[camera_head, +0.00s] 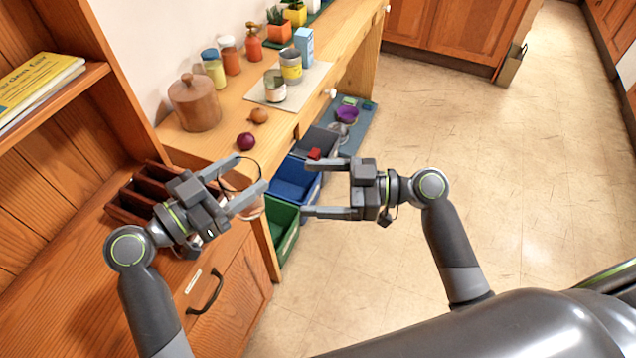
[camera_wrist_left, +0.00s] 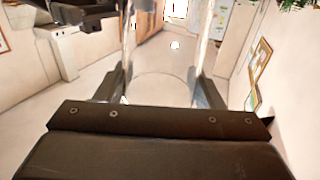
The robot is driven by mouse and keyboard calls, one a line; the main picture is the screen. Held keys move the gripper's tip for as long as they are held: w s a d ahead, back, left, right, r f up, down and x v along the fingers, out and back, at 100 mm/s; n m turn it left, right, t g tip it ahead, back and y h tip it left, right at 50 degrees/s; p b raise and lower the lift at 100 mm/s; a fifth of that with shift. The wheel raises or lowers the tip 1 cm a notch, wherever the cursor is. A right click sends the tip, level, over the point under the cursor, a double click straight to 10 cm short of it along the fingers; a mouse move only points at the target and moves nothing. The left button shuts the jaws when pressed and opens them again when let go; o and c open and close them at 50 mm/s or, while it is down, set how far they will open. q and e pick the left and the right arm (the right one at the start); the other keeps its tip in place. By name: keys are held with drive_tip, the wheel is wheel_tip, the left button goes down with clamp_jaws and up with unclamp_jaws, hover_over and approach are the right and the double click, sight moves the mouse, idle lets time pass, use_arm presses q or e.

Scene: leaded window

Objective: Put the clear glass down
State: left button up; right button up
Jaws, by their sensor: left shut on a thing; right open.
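The clear glass (camera_head: 246,181) is faint and see-through in the head view, between the fingers of my left gripper (camera_head: 251,173). The gripper is shut on it, above the front edge of the counter and the coloured bins. In the left wrist view the round outline of the glass (camera_wrist_left: 163,88) shows between the two fingers. My right gripper (camera_head: 307,188) is open and empty, to the right of the glass, its fingers pointing left.
The wooden counter (camera_head: 219,147) holds a lidded wooden jar (camera_head: 195,102), a red onion (camera_head: 245,141), a brown onion (camera_head: 258,115) and cans on a pale mat (camera_head: 310,80). A dark divided rack (camera_head: 137,199) stands at left. Blue (camera_head: 293,180) and green (camera_head: 283,228) bins sit below.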

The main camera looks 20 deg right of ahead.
drive_tip(key=shift+n+g+y, duration=0.3)
drive_tip(key=shift+n+g, duration=0.1)
drive_tip(key=shift+n, duration=0.3)
drive_tip(key=x, duration=0.4)
drive_tip(key=r+x, duration=0.1)
drive_tip(key=x, duration=0.3)
drive_tip(key=s+r+x, duration=0.1)
drive_tip(key=x, duration=0.3)
drive_tip(key=shift+a, duration=0.25)
drive_tip(key=c, duration=1)
use_arm(q)
drive_tip(key=o, duration=1.5)
use_arm(e)
drive_tip(key=shift+c, duration=0.8)
